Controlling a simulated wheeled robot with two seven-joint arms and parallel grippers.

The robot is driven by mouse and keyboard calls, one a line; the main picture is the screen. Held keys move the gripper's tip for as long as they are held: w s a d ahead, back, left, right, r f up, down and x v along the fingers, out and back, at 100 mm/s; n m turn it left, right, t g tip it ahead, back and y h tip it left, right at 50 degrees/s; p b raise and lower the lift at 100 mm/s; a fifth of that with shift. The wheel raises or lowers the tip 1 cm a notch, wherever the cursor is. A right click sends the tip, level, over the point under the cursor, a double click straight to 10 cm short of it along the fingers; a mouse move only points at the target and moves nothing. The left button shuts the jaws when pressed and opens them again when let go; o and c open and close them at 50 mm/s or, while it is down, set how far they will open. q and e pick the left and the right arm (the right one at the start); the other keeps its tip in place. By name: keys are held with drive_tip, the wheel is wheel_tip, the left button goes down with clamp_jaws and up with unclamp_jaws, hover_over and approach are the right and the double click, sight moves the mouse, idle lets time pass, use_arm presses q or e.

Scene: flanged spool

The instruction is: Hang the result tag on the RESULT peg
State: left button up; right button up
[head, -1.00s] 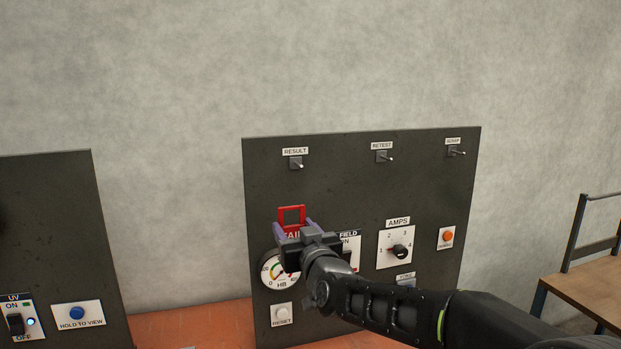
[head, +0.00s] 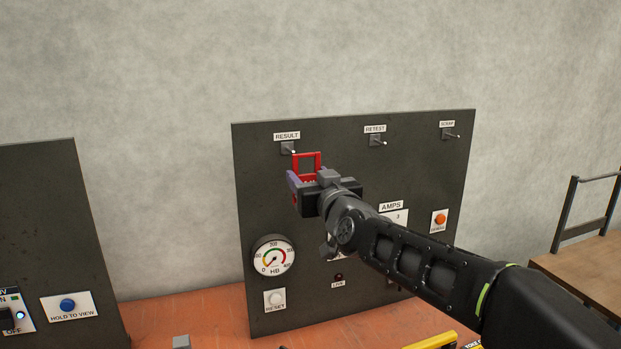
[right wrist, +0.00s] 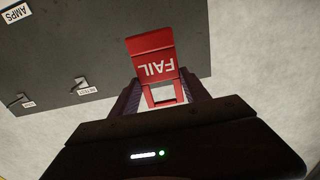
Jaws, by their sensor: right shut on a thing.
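The red result tag (head: 307,163) has an open square loop at its top; its FAIL face shows in the right wrist view (right wrist: 154,66). My right gripper (head: 305,184) is shut on the tag and holds it upright, loop up, in front of the panel. The RESULT peg (head: 289,148) sticks out under its label at the panel's upper left. In the head view the loop is just right of and slightly below the peg. I cannot tell the depth gap between them. The peg is not seen in the right wrist view. My left gripper is not in view.
The dark panel (head: 255,190) also carries a RETEST peg (head: 377,142) and a SCRAP peg (head: 449,135) to the right. A gauge (head: 273,256) and RESET button (head: 275,298) sit lower left. My right arm covers the panel's lower middle.

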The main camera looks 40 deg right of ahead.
drive_tip(key=shift+f+x, duration=0.25)
drive_tip(key=shift+x, duration=1.75)
drive_tip(key=shift+f+x, duration=0.25)
drive_tip(key=shift+x, duration=1.7)
drive_tip(key=shift+f+x, duration=0.25)
drive_tip(key=shift+x, duration=1.75)
drive_tip(key=o, duration=1.4)
drive_tip(key=shift+s, duration=0.1)
